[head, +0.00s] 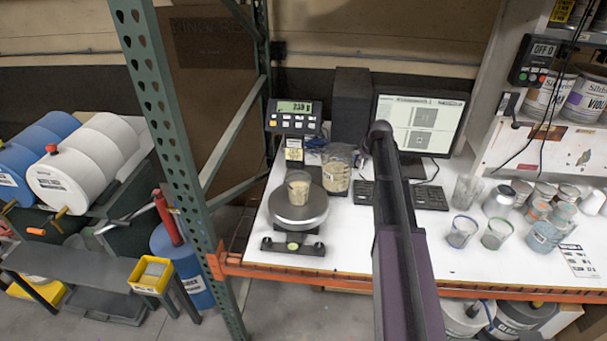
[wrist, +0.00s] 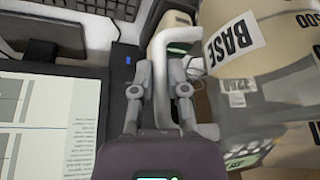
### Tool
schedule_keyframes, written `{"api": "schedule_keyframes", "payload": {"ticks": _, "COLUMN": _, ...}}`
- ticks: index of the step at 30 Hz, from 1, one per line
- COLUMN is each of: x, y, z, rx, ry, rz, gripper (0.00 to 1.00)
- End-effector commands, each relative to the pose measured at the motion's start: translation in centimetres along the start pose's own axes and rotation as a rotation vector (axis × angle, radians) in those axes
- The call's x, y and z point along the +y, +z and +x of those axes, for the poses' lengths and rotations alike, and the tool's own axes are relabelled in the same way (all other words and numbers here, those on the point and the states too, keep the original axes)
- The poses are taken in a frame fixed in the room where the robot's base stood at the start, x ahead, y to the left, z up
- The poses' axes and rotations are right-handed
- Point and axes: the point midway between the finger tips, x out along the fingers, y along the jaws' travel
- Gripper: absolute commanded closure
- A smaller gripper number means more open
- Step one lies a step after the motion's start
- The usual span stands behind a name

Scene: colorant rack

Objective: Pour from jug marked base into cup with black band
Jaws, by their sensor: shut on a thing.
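The jug marked BASE (head: 337,170) holds beige liquid and looks roughly upright behind and right of the scale; its label fills the right of the wrist view (wrist: 234,42). My gripper (wrist: 164,75) is shut on the jug's pale handle (wrist: 205,135). In the head view the gripper is mostly hidden behind my arm. A clear cup (head: 299,188) with beige liquid stands upright on the round scale plate (head: 298,218), left of and apart from the jug. I cannot make out a black band on it. Whether the jug touches the bench is unclear.
The scale's display (head: 294,108) stands behind the plate. A monitor (head: 420,125) and keyboard (head: 430,197) are right of the jug. A blue-marked cup (head: 461,232), a green-marked cup (head: 496,233) and several containers stand at right. The green rack post (head: 170,120) rises left of the bench.

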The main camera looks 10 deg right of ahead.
Motion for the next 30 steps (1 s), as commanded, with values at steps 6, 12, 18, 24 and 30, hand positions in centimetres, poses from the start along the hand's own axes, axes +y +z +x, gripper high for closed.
{"api": "schedule_keyframes", "payload": {"ticks": 6, "x": -0.1, "y": -0.8, "z": -2.0, "rx": 0.001, "ry": -0.001, "rz": 0.001, "gripper": 1.0}}
{"api": "schedule_keyframes", "payload": {"ticks": 12, "x": -0.1, "y": -1.1, "z": -2.5, "rx": 0.001, "ry": -0.001, "rz": 0.001, "gripper": 1.0}}
{"api": "schedule_keyframes", "payload": {"ticks": 18, "x": -0.1, "y": -1.0, "z": -2.4, "rx": 0.001, "ry": -0.001, "rz": 0.001, "gripper": 1.0}}
{"api": "schedule_keyframes", "payload": {"ticks": 24, "x": -0.1, "y": -1.0, "z": -2.4, "rx": 0.001, "ry": -0.001, "rz": 0.001, "gripper": 1.0}}
{"api": "schedule_keyframes", "payload": {"ticks": 30, "x": -0.1, "y": -1.0, "z": -2.4, "rx": 0.001, "ry": -0.001, "rz": 0.001, "gripper": 1.0}}
